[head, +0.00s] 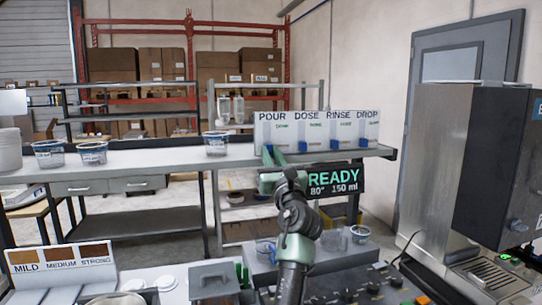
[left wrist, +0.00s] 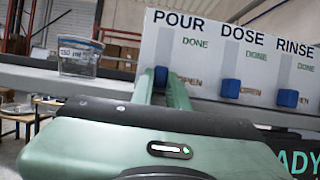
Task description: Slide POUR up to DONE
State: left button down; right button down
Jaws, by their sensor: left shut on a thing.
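A white panel (head: 316,124) stands on the far counter with columns headed POUR, DOSE, RINSE and DROP. It also shows in the left wrist view (left wrist: 262,65). Each column has a blue slider, with DONE lettered above and OPEN lower down. The POUR slider (left wrist: 160,78) is low in its column, beside OPEN and well below DONE, about level with the DOSE slider (left wrist: 230,88) and the RINSE slider (left wrist: 288,98). My left gripper (head: 270,153) reaches it from the front, its green fingers shut on the slider and partly covering it. My right gripper is not in view.
A dark READY sign (head: 337,179) hangs just below the panel, right of my left gripper. A labelled tub (head: 216,143) stands on the counter left of the panel. A tall machine (head: 470,170) stands at the right. Space above the sliders is clear.

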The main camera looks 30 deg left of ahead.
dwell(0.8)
pick_arm(q)
jog(key=shift+r, duration=0.2)
notch_tip(320, 180, up, 6)
jog(key=p, duration=0.7)
jog(key=shift+p, duration=0.35)
jog(key=c, duration=1.4)
grip_release()
jog(key=shift+o, duration=0.2)
jog(key=shift+f, duration=0.1)
